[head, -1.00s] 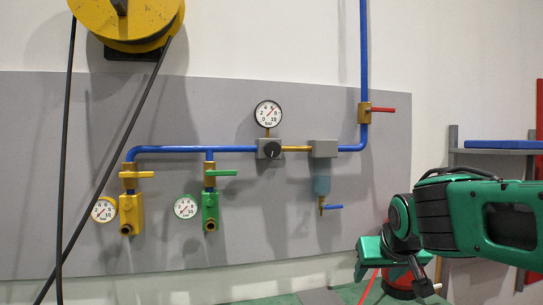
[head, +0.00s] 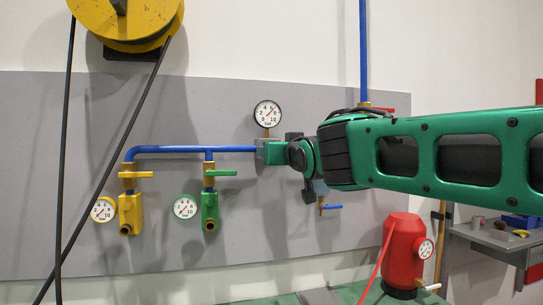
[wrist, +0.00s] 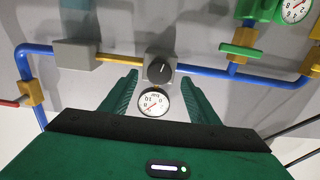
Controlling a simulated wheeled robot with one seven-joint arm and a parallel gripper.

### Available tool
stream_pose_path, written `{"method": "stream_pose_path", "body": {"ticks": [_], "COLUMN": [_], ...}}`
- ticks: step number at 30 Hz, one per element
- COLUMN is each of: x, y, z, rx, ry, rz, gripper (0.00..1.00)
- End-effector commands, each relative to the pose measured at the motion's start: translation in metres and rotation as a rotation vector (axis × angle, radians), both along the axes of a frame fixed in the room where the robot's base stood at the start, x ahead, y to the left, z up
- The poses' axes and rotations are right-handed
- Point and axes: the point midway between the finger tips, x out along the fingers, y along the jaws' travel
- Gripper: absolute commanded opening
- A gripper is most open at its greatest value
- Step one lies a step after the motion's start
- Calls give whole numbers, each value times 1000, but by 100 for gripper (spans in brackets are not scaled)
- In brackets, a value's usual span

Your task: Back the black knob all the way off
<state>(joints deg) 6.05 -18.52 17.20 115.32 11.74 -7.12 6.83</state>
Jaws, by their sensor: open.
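The black knob (wrist: 160,69) sits on the front of a grey regulator block (wrist: 173,77) on the wall pipe, and a white mark shows on its face. My gripper (wrist: 160,77) is open, with one green finger on each side of the knob in the wrist view. The knob shows between the fingertips, and I cannot tell how far in front of it they are. I see no finger touching it. In the head view my gripper (head: 270,152) covers the knob. The round white gauge (head: 267,113) stands above the block, and its needle points up and right.
A yellow valve (head: 128,175) and a green valve (head: 210,174) hang left of my gripper, each with a small gauge beside it. A blue-handled drain (head: 330,207) is below my arm. A red tank (head: 403,250) stands lower right. The grey panel (head: 270,225) below is clear.

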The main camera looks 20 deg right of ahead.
Motion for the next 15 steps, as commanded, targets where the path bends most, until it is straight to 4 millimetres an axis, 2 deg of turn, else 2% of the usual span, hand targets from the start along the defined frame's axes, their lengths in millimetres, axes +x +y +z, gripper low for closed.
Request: {"method": "stream_pose_path", "body": {"ticks": [1,6,15], "x": [10,34,52], "y": [0,-1,-2], "z": [-1,-1,0], "rx": [0,1,1], "ry": [2,2,1], "rz": [0,0,-1], "gripper": [55,55,55]}}
